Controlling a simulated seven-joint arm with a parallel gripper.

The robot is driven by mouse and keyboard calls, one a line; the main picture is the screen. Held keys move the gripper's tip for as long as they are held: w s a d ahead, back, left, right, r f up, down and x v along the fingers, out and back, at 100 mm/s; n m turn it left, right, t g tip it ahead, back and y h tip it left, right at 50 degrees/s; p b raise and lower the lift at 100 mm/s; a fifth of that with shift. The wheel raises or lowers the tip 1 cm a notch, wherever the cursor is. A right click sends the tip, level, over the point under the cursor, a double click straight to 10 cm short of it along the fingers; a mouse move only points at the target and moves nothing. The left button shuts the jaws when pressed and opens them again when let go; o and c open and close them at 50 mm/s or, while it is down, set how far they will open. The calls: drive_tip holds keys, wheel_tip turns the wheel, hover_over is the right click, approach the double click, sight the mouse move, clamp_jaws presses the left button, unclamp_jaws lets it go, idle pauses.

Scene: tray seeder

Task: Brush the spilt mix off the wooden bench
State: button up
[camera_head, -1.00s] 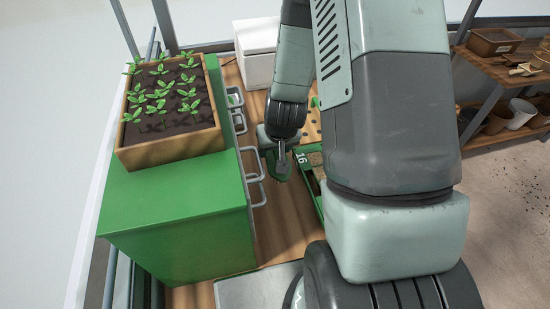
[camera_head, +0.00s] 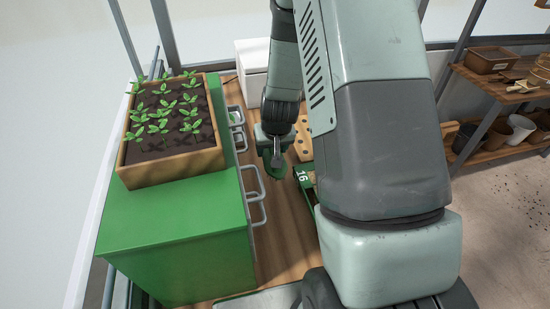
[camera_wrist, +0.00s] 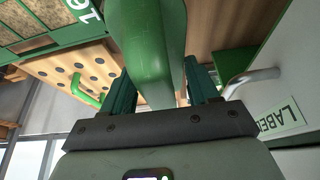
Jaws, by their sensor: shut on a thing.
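My gripper (camera_head: 274,158) is shut on a green tool, probably the brush (camera_wrist: 150,40). In the wrist view the tool's smooth green body rises between the two dark green fingers, and its bristles cannot be made out. In the head view it hangs over the wooden bench (camera_head: 283,235), in the gap between the green cabinet and the tray marked 16. I cannot tell whether it touches the bench. No spilt mix can be made out on the visible bench; my arm hides much of it.
The green tray marked 16 (camera_head: 303,180) and a board with holes (camera_head: 302,140) lie close to the right. The green cabinet (camera_head: 175,235), with metal handles (camera_head: 256,195) jutting out, bounds the left and carries a wooden seedling box (camera_head: 170,166). A white box (camera_head: 252,72) stands behind.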

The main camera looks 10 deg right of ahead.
drive_tip(key=w+d+f, duration=0.1)
drive_tip(key=w+d, duration=0.1)
drive_tip(key=w, duration=1.1)
drive_tip(key=w+d, duration=0.2)
drive_tip(key=w, duration=1.2)
drive_tip(key=shift+s+a+f, duration=0.1)
drive_tip(key=shift+a+f, duration=0.05)
drive_tip(key=shift+f, duration=1.8)
drive_tip(key=shift+s+a+f, duration=0.1)
drive_tip(key=shift+f, duration=1.8)
drive_tip(key=shift+s+f, duration=0.1)
drive_tip(key=s, duration=0.3)
drive_tip(key=shift+s+f, duration=0.1)
drive_tip(key=shift+f, duration=0.15)
drive_tip(key=shift+c, duration=0.4)
drive_tip(key=shift+s, duration=5.2)
drive_tip(key=shift+w, duration=6.95)
wheel_tip(320, 180, up, 8)
drive_tip(key=shift+r, duration=0.15)
